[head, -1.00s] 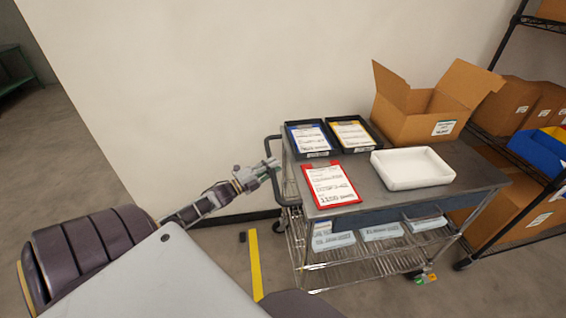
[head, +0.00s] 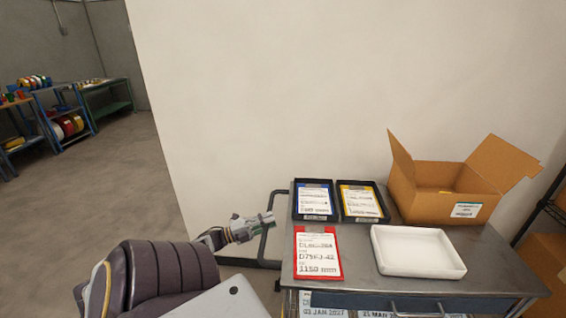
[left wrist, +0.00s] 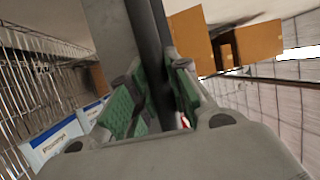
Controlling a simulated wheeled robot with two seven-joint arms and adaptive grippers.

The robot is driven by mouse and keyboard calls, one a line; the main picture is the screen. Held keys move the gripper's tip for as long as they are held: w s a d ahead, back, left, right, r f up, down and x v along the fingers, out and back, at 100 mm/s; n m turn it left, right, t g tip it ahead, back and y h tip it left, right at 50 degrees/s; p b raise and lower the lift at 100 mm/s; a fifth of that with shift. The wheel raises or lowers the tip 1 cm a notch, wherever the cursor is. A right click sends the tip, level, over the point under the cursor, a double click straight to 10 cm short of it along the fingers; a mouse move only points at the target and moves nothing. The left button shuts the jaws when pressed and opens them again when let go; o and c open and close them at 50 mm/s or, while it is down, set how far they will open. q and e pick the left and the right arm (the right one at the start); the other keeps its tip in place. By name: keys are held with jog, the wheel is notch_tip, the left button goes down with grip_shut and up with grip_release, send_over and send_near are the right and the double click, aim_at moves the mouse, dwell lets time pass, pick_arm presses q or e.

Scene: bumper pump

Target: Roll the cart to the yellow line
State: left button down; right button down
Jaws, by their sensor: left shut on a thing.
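The cart (head: 362,268) has a grey metal top and stands at the lower right of the head view. Its dark handle (head: 264,244) sticks out from the cart's left end. My left gripper (head: 265,219) is at the upper part of this handle and shut on it. In the left wrist view the green-padded fingers of my left gripper (left wrist: 152,88) close around the dark handle bar (left wrist: 157,35). My right gripper is out of view. The yellow line is not in view now, and the cart's wheels are below the head view.
On the cart are a red clipboard (head: 318,254), two black trays (head: 314,217) (head: 362,218) with papers, a white tray (head: 418,251) and an open cardboard box (head: 430,207). A wall (head: 300,90) stands behind. Open floor (head: 115,190) lies to the left, with workbenches beyond.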

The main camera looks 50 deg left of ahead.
pick_arm(q)
jog(key=shift+s+a+f, duration=0.1)
jog(key=shift+s+a, duration=0.3)
jog(key=shift+s, duration=0.05)
jog(key=c, duration=1.3)
grip_release()
jog(key=shift+s+a, duration=0.15)
jog(key=shift+s, duration=0.05)
jog(key=shift+w, duration=0.1)
jog(key=shift+v, duration=6.05)
jog(key=shift+w+a+n, duration=0.1)
jog(key=shift+n, duration=0.2)
